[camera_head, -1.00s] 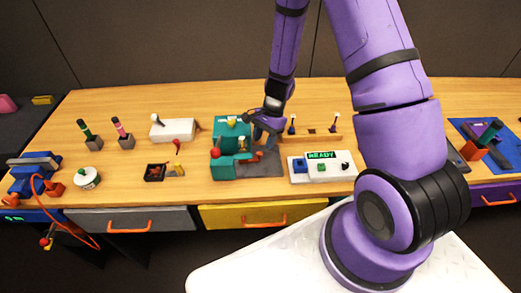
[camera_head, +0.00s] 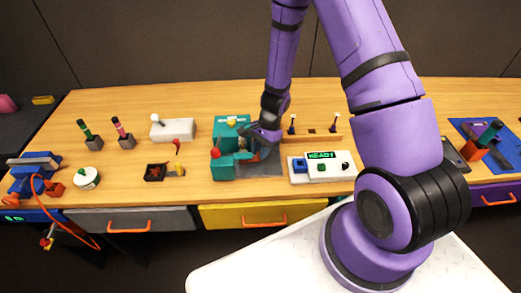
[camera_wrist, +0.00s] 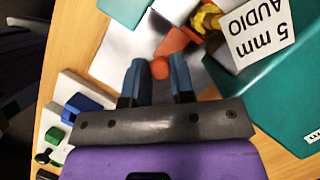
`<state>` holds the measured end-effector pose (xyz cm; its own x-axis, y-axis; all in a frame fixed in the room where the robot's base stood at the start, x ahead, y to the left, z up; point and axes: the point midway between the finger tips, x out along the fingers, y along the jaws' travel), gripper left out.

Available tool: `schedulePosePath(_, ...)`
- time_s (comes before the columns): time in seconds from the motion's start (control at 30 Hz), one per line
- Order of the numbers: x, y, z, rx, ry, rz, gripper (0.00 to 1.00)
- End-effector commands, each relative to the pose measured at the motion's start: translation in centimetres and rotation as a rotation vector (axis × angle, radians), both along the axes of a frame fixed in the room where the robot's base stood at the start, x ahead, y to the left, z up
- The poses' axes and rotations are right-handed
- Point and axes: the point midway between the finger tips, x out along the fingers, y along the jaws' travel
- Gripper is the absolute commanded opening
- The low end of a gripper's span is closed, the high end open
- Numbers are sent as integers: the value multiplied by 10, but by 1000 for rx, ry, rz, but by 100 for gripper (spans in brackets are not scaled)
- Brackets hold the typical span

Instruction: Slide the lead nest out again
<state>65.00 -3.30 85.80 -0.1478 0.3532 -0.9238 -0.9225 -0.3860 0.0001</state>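The teal fixture (camera_head: 222,168) stands mid-table on a grey plate (camera_head: 262,168). In the wrist view its teal body (camera_wrist: 290,105) is at the right, with a white block (camera_wrist: 258,35) labelled "5 mm AUDIO". An orange slide piece (camera_wrist: 178,42), apparently the lead nest, lies beside the block and ends in a round orange knob (camera_wrist: 160,68). My gripper (camera_head: 258,150) is low over the right side of the fixture and hides most of the orange part. In the wrist view my gripper (camera_wrist: 160,75) is open, its fingers on either side of the knob with visible gaps.
A white panel (camera_head: 322,172) reading "READY" stands to the right. A black tray (camera_head: 156,172) and a white box (camera_head: 172,130) are to the left. A wooden rack (camera_head: 318,138) stands behind the panel. The table's front edge is bare before the fixture.

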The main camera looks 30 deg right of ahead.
Motion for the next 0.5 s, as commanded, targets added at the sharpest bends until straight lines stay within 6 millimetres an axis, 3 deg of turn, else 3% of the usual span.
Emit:
schedulePosePath(0.17,-1,-4,0,-1,-1,-1,0)
schedulePosePath(0.5,-16,-43,0,-1,-1,-4,0)
